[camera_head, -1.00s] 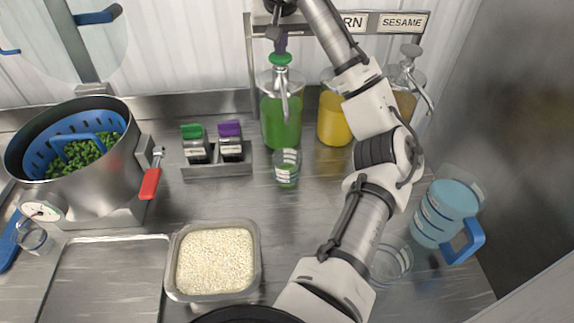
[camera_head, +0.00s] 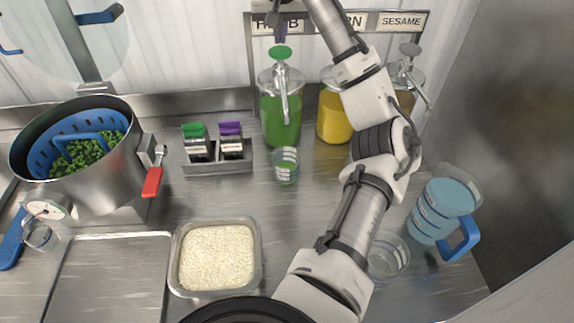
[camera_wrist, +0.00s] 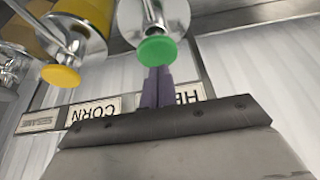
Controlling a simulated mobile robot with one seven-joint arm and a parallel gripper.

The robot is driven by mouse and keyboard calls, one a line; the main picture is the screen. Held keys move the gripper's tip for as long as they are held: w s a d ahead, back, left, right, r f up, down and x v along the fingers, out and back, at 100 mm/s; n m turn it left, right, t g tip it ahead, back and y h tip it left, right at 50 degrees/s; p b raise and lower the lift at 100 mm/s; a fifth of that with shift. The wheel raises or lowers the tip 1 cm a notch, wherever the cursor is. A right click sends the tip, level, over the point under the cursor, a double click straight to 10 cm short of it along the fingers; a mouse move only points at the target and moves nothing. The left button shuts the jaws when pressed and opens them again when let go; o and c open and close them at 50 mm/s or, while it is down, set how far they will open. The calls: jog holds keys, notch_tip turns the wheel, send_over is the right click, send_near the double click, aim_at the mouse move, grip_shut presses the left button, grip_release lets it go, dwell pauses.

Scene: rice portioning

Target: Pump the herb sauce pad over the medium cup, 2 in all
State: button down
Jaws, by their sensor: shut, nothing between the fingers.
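The herb sauce dispenser (camera_head: 281,118) is a clear jar of green sauce with a round green pad (camera_head: 280,52) on its pump. The pad also shows in the wrist view (camera_wrist: 157,50). A small clear cup (camera_head: 286,165) with pale markings stands in front of it, below the spout, with green sauce inside. My gripper (camera_head: 281,30) has purple fingers, pressed together and empty, just above the green pad with a small gap seen in the head view. In the wrist view the fingers (camera_wrist: 158,88) point toward the pad.
The yellow corn dispenser (camera_head: 334,118) and the sesame dispenser (camera_head: 406,88) stand to the right, partly behind my arm. A clear cup (camera_head: 388,260), a blue-filled pitcher (camera_head: 441,212), a rice tub (camera_head: 217,258), a pot with a blue strainer (camera_head: 88,175) and a shaker rack (camera_head: 217,168) surround open counter.

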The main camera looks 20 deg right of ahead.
notch_tip(320, 180, up, 6)
dwell(0.5)
dwell(0.5)
